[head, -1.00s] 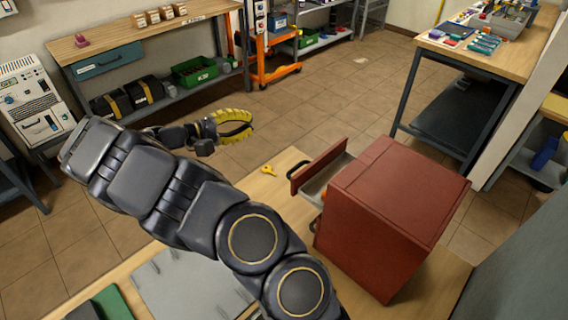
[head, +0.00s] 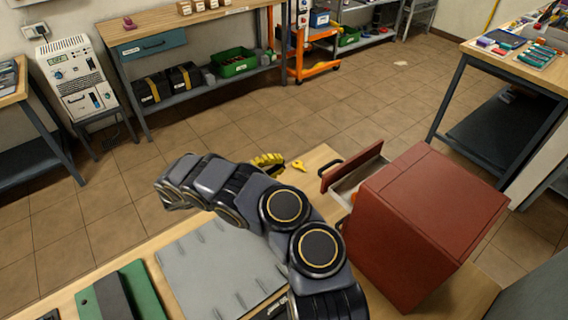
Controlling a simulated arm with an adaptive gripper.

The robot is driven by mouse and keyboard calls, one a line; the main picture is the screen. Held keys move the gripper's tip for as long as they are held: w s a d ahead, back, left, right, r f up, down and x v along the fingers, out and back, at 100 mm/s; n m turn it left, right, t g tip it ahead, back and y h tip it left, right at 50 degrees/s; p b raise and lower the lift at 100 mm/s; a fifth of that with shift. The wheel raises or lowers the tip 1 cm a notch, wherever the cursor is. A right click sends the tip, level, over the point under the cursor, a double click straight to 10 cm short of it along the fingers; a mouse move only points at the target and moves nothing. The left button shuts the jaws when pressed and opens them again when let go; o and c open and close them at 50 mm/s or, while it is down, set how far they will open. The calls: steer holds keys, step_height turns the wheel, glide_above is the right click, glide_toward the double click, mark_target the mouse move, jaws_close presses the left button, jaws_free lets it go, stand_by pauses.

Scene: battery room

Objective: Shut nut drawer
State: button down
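A red cabinet (head: 420,225) stands on the near wooden bench. Its upper drawer (head: 352,168) is pulled out toward the left, with a dark handle on its red front. Part of the drawer's inside shows, with something orange in it that is too small to name. I cannot read any label marking it as the nut drawer. My gripper (head: 267,162) shows only as yellow ribbed fingers behind my own arm, left of the drawer front and apart from it. My arm hides the rest of it, so its opening is unclear.
A small yellow object (head: 298,165) lies on the bench between my gripper and the drawer. A grey plate (head: 215,265) and a green mat (head: 140,290) lie at the near left. Open tiled floor (head: 330,110) lies beyond the bench.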

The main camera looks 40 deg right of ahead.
mark_target(341, 191)
steer(key=s+d+r, duration=0.1)
steer(key=s+d, duration=0.4)
steer(key=d, duration=0.2)
steer(key=shift+s+d, duration=0.2)
steer(key=shift+s, duration=0.1)
steer(key=s, duration=0.9)
stand_by(0.4)
steer(key=w, duration=0.4)
steer(key=shift+w+a+f, duration=0.1)
steer(key=shift+a+f, duration=0.2)
steer(key=shift+f, duration=0.05)
steer(key=v, duration=0.9)
steer(key=shift+a, duration=0.25)
